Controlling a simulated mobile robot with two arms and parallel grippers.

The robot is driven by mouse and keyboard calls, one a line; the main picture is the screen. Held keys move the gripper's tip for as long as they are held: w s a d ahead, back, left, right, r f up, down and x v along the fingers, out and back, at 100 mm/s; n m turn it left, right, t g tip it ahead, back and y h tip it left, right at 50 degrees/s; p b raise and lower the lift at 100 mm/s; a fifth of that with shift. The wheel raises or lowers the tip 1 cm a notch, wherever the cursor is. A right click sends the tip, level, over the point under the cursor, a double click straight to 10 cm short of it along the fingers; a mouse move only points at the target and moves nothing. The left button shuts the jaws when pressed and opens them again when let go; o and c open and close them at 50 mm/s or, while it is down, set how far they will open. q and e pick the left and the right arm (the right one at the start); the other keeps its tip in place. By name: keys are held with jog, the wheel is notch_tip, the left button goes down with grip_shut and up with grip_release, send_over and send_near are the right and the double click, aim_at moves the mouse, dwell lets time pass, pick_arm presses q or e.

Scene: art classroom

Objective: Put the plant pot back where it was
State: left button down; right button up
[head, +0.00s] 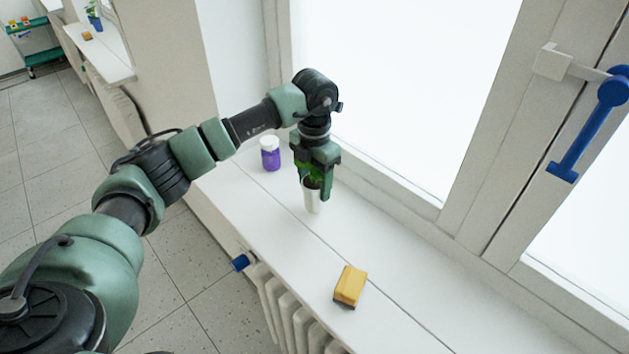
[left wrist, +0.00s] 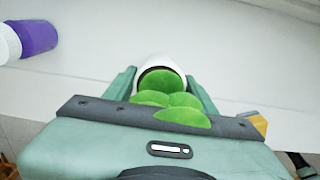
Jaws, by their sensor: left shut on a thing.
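The plant pot (head: 312,200) is small and white, with a green plant in it, upright at the white windowsill (head: 272,212). My left gripper (head: 315,178) points down from above and is shut on the pot, its fingers on either side. I cannot tell whether the pot's base touches the sill. In the left wrist view the pot's white rim (left wrist: 161,60) and green leaves (left wrist: 160,82) show between the fingers (left wrist: 160,85). My right gripper is not in view.
A purple jar with a white lid (head: 270,154) stands behind and left of the pot. A yellow sponge (head: 350,286) lies nearer on the sill. A window with a blue handle (head: 580,133) rises along the right. A radiator (head: 285,310) is below the sill.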

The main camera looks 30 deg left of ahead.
pick_arm(q)
jog(key=shift+f, duration=0.3)
jog(key=c, duration=0.5)
grip_release()
jog(key=shift+f, duration=0.15)
